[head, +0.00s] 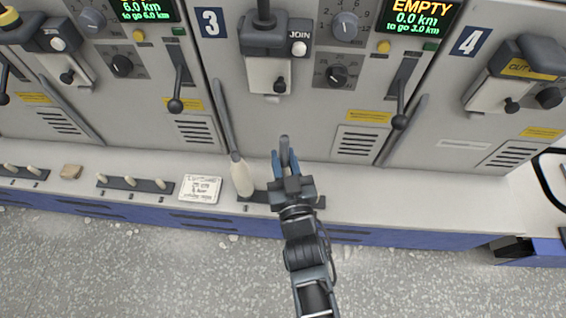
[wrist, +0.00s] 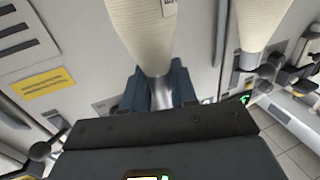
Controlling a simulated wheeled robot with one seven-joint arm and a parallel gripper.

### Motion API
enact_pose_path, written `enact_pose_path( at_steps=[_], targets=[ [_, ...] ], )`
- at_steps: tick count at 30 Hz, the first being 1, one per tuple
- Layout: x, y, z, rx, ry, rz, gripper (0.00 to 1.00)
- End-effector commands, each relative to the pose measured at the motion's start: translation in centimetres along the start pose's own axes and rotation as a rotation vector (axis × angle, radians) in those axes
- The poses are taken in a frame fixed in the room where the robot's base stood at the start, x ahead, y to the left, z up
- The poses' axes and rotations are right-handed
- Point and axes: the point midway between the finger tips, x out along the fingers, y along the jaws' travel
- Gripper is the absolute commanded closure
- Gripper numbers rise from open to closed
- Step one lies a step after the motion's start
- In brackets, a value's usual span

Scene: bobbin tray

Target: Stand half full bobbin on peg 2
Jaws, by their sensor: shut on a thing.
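My gripper (head: 284,160) is over the white ledge below unit 3. Its blue fingers are shut on the bare grey tube of a bobbin (head: 284,148). The wrist view shows this tube between the fingers (wrist: 160,95), with cream yarn (wrist: 146,32) wound beyond it. The head view hides its yarn and lower end behind my gripper, so I cannot tell whether it touches a peg. A second cream bobbin (head: 242,178) stands just left of my gripper; it also shows in the wrist view (wrist: 262,22). The dark peg strip (head: 256,197) below is partly hidden by my gripper.
A white printed card (head: 200,188) and a small tan block (head: 71,171) lie on the ledge (head: 430,195). Another peg strip (head: 135,184) with light pegs is to the left. Grey dividers (head: 226,115) and black levers (head: 399,121) stick out from the machine front. The ledge right of my gripper is clear.

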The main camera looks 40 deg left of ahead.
Motion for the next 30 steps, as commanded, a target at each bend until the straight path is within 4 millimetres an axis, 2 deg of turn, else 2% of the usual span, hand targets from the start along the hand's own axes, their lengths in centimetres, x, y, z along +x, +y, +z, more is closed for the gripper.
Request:
enact_pose_path(
  at_steps=[3,8,22,30],
  targets=[
    [0.2,-0.7,0.3,0.0,0.0,-0.012,1.0],
    [0.2,-0.7,1.0,0.0,-0.001,-0.012,1.0],
    [0.2,-0.6,5.4,-0.001,-0.001,-0.011,1.0],
    [0.2,-0.6,5.9,0.0,-0.001,-0.011,1.0]
  ],
)
